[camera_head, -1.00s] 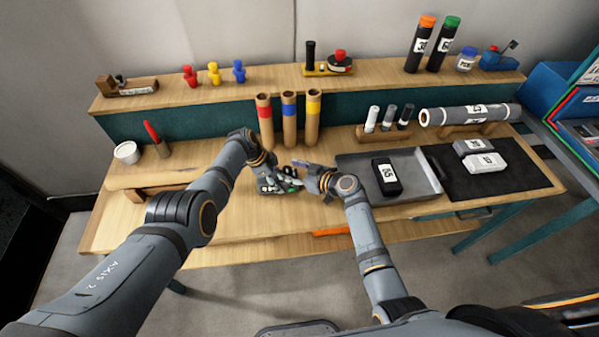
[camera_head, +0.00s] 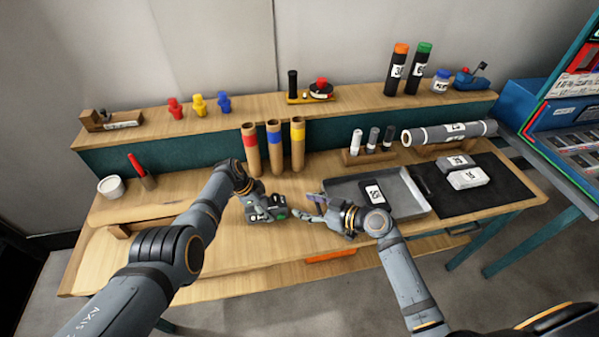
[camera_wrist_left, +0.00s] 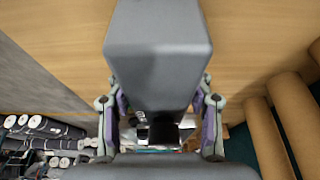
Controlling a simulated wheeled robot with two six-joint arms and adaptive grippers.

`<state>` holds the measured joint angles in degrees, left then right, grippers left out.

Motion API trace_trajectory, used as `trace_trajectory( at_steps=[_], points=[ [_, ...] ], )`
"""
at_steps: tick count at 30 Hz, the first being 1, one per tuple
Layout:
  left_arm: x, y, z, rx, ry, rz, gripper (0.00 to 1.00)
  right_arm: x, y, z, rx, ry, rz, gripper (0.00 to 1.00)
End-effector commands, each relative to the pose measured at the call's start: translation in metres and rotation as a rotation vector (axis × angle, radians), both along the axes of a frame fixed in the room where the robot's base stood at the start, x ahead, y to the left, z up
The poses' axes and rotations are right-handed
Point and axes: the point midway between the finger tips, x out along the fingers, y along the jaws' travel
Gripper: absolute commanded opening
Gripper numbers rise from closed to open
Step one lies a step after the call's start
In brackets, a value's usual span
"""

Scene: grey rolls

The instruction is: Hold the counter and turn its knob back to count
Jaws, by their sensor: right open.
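The counter (camera_head: 268,205) is a small dark grey box with a green knob (camera_head: 281,214) on its right side. It is over the front middle of the workbench. My left gripper (camera_head: 262,212) is shut on the counter. In the left wrist view the counter's grey body (camera_wrist_left: 158,50) sits between the two fingers of my left gripper (camera_wrist_left: 160,95). I cannot tell whether it touches the bench. My right gripper (camera_head: 314,208) is open and empty, apart from the knob, just to its right. The counter's display is not readable here.
A grey tray (camera_head: 412,195) with a black labelled box (camera_head: 373,194) lies right of my right gripper. Three brown tubes (camera_head: 274,150) with red, blue and yellow bands stand behind the counter. A black mat (camera_head: 510,190) lies further right. Bare bench is left of the counter.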

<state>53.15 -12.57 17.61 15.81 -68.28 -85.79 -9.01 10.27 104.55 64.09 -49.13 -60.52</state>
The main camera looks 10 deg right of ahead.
Motion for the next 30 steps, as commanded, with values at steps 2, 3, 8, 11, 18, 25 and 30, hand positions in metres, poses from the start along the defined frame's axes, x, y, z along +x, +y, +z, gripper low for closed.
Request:
trace_trajectory(
  at_steps=[2, 3, 8, 11, 18, 25, 30],
  points=[
    [0.0, 0.0, 0.0, 0.0, -0.001, 0.0, 0.65, 0.0, 0.0, 0.0, 0.0, 0.0, 0.0, 0.54],
    [0.0, 0.0, 0.0, 0.0, -0.001, 0.0, 0.7, 0.0, 0.0, 0.0, 0.0, 0.0, 0.0, 0.54],
    [0.0, 0.0, 0.0, 0.0, -0.001, 0.0, 0.78, 0.0, 0.0, 0.0, 0.0, 0.0, 0.0, 0.54],
    [0.0, 0.0, 0.0, 0.0, -0.001, 0.0, 0.78, 0.0, 0.0, 0.0, 0.0, 0.0, 0.0, 0.54],
    [0.001, 0.001, 0.004, -0.002, -0.002, 0.0, 0.78, 0.0, 0.0, 0.0, 0.0, 0.0, 0.0, 0.54],
    [0.001, 0.011, 0.025, -0.001, -0.004, 0.002, 0.78, 0.0, 0.0, 0.0, 0.0, 0.0, 0.0, 0.54],
    [0.0, 0.025, 0.06, 0.0, -0.004, 0.002, 0.78, 0.0, 0.0, 0.0, 0.0, 0.0, 0.0, 0.54]
  ],
)
